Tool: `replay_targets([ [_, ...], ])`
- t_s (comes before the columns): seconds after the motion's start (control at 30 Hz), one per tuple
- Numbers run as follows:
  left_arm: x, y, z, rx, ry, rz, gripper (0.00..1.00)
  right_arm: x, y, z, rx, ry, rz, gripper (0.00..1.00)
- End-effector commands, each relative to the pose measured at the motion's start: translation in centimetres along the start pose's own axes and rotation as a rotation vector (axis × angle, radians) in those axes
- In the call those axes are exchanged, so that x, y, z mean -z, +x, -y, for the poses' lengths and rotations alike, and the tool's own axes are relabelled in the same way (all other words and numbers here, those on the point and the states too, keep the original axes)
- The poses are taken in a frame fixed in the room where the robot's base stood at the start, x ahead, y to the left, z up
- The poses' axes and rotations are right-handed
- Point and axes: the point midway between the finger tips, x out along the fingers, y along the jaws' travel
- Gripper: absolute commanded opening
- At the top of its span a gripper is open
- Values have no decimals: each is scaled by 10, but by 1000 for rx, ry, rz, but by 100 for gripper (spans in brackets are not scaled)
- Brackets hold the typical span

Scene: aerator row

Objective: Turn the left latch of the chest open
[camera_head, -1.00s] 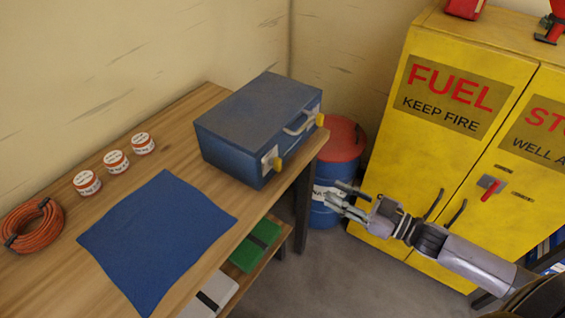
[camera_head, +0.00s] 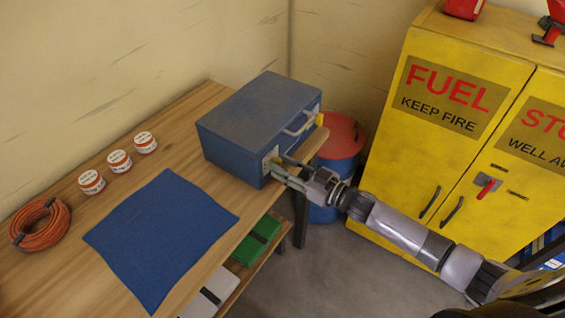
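The blue chest (camera_head: 235,145) stands closed on the wooden bench, with a grey handle (camera_head: 300,124) on its front. Its left latch sits on a pale plate (camera_head: 270,157) at the front's lower left and is mostly hidden by my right gripper. The right latch (camera_head: 320,119) is yellow and sits at the front's right end. My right gripper (camera_head: 279,166) is at the left latch, its fingers on either side of where the latch sits. Whether they press on it cannot be made out. My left gripper is not in view.
The bench (camera_head: 180,110) holds a blue cloth (camera_head: 160,240), several small jars (camera_head: 119,161) and an orange cable coil (camera_head: 40,224). A blue drum with a red lid (camera_head: 343,135) stands behind my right arm. A yellow cabinet (camera_head: 450,150) is at the right.

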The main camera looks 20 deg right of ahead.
Motion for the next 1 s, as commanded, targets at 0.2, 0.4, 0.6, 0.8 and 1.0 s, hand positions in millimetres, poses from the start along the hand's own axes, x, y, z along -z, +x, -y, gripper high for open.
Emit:
replay_targets([
  [0.2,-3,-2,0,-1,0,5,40,0,11,0,1,-1,0,32],
  [0.4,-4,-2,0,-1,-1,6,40,0,11,0,1,-1,1,32],
  [0.6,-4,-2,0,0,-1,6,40,0,11,0,0,0,1,20],
  [0.8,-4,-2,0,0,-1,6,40,0,11,0,0,0,0,6],
  [1.0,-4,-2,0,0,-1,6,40,0,11,0,0,0,0,0],
])
